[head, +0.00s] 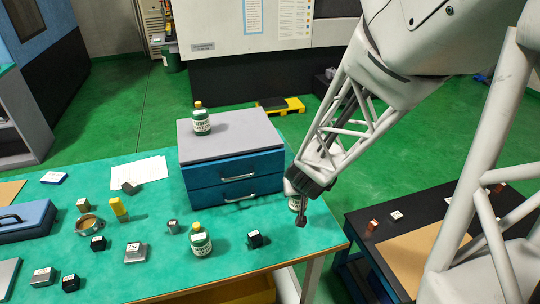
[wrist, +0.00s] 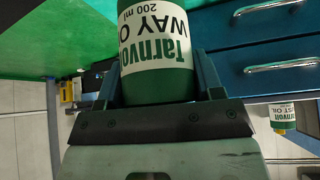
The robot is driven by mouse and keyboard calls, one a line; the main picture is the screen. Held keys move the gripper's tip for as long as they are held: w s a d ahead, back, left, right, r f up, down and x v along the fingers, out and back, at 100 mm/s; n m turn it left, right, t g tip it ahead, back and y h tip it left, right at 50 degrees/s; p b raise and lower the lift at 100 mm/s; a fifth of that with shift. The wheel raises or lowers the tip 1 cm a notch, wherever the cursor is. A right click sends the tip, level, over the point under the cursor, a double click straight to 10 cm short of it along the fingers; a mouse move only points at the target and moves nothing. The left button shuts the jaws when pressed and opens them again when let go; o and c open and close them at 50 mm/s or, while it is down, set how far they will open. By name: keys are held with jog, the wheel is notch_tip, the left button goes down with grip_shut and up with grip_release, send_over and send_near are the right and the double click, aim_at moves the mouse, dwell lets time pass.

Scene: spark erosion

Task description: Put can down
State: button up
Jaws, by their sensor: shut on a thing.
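My gripper (head: 300,210) is at the table's right part, right of the blue drawer unit. In the wrist view my gripper (wrist: 158,95) is shut on a green can (wrist: 155,55) with a white "Tarnvol Way Oil 200 ml" label, one finger on each side. In the head view the can (head: 294,204) is mostly hidden behind the gripper. Its label reads upside down in the wrist view, as does another bottle's there. I cannot tell whether the can's base touches the green table (head: 160,200).
The drawer unit (head: 232,170) carries a green bottle (head: 201,120) on its grey top. Another green bottle (head: 200,241) stands near the table front, beside a dark block (head: 254,240). Several small blocks lie further left. The table's right edge is close. A dark table (head: 425,215) stands further right.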

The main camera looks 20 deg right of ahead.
jog(key=shift+w+r, duration=0.1)
jog(key=shift+w, duration=0.05)
jog(key=w+a+r+n+y, duration=0.3)
jog(key=w+a+r+n, duration=0.45)
jog(key=w+r, duration=0.6)
jog(key=w+m, duration=0.1)
jog(key=w, duration=0.5)
jog(key=w+a+m+h, duration=0.1)
jog(key=w+m, duration=0.1)
jog(key=w, duration=0.4)
jog(key=w+m, duration=0.1)
jog(key=w, duration=0.5)
jog(key=shift+w+a+r+m, duration=0.1)
jog(key=shift+w+a+m, duration=0.1)
jog(key=shift+m, duration=0.05)
jog(key=shift+w+d+m+h, duration=0.1)
jog(key=shift+w+m+h, duration=0.3)
jog(key=shift+w, duration=1.25)
jog(key=s+a+r+n+y, duration=0.1)
jog(key=s+a+r+n, duration=0.1)
jog(key=s, duration=1.8)
jog(key=shift+s+r+n+y, duration=0.2)
jog(key=shift+s+n+y, duration=0.1)
jog(key=shift+n, duration=0.1)
jog(key=shift+w+a, duration=0.1)
jog(key=shift+w, duration=0.05)
jog(key=w+f, duration=0.1)
jog(key=w, duration=1.5)
jog(key=shift+a+f, duration=0.2)
jog(key=shift+a, duration=0.05)
